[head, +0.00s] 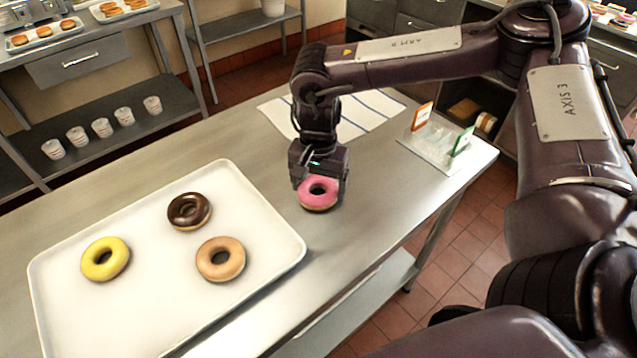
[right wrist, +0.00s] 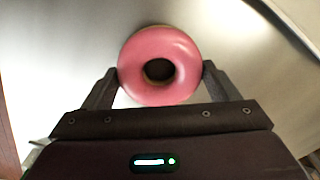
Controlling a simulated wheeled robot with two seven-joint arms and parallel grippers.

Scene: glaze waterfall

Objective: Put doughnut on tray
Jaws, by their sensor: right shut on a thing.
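A pink-glazed doughnut (head: 319,193) is at my right gripper (head: 320,185), to the right of the tray. In the right wrist view the two fingers of my right gripper (right wrist: 160,82) press on opposite sides of the pink doughnut (right wrist: 160,52). I cannot tell whether it touches the table or is slightly above it. The white tray (head: 60,325) lies on the steel table at the left. On it lie a yellow doughnut (head: 105,259), a chocolate doughnut (head: 189,211) and a tan-glazed doughnut (head: 221,259), spaced apart. My left gripper is not in view.
The steel table (head: 200,160) has bare room behind the tray. A striped cloth (head: 370,112) lies behind my right gripper. A clear holder (head: 435,150) with orange and green cards stands at the table's right end.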

